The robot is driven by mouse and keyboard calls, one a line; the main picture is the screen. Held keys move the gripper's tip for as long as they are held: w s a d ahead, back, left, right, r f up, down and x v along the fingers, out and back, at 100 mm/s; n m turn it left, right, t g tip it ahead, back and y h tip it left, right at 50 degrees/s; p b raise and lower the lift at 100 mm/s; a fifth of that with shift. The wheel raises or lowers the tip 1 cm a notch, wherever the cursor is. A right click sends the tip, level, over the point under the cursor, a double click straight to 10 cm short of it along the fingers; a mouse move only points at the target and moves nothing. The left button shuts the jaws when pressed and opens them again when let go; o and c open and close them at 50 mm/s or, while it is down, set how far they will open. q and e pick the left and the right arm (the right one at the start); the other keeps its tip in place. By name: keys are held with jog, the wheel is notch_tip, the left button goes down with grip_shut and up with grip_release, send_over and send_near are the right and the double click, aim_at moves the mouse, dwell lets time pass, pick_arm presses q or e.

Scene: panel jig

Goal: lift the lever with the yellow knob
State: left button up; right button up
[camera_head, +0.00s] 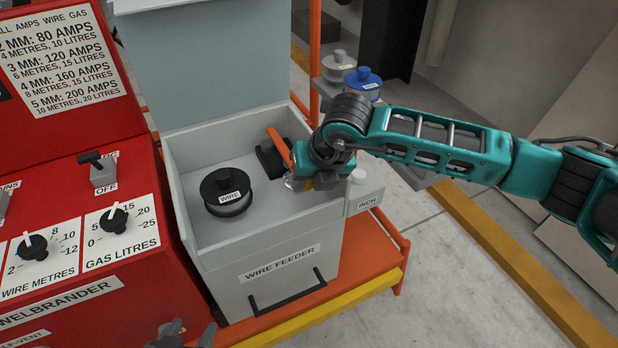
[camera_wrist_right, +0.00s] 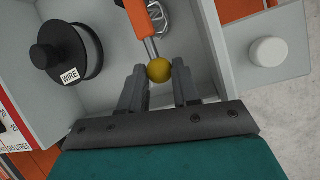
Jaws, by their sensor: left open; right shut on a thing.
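The lever is an orange arm (camera_head: 279,147) inside the open wire feeder box (camera_head: 225,270). It also shows in the right wrist view (camera_wrist_right: 144,18), where a thin metal rod runs from it to the yellow knob (camera_wrist_right: 159,70). My right gripper (camera_wrist_right: 159,84) has its fingers on either side of the knob and is shut on it. In the head view my right gripper (camera_head: 300,184) reaches in over the right side of the box and mostly hides the knob. My left gripper (camera_head: 190,336) shows only its tips at the bottom edge, apart and empty.
A black wire spool (camera_head: 228,192) lies in the box left of the lever. An INCH button box (camera_head: 364,190) is fixed to the right wall. The red welder (camera_head: 90,230) stands close on the left. Two spools, one blue (camera_head: 363,82), stand behind on a shelf.

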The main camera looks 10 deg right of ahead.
jog(key=shift+r, duration=0.1)
grip_shut()
jog(key=shift+w+r+g+p, duration=0.1)
jog(key=shift+r+g+p, duration=0.2)
jog(key=shift+r, duration=0.25)
jog(key=r+g, duration=0.1)
jog(key=r, duration=0.1)
jog(key=w+r+g, duration=0.1)
jog(key=r, duration=0.1)
jog(key=r+g+h+p, duration=0.1)
jog(key=r, duration=0.1)
jog(key=shift+w+a, duration=0.35)
jog(key=shift+w+a+r+g+h, duration=0.2)
jog(key=shift+w+r+g, duration=0.3)
jog(key=shift+r, duration=0.2)
jog(key=shift+w+a+r+g+h, duration=0.1)
jog(key=shift+w+r+g+h, duration=0.1)
jog(key=shift+w+r+g, duration=0.4)
jog(key=shift+w+a+r+g+h, duration=0.1)
jog(key=shift+w+r+g+h, duration=0.25)
jog(key=shift+r, duration=0.6)
jog(key=o, duration=1)
grip_release()
jog(key=shift+o, duration=0.2)
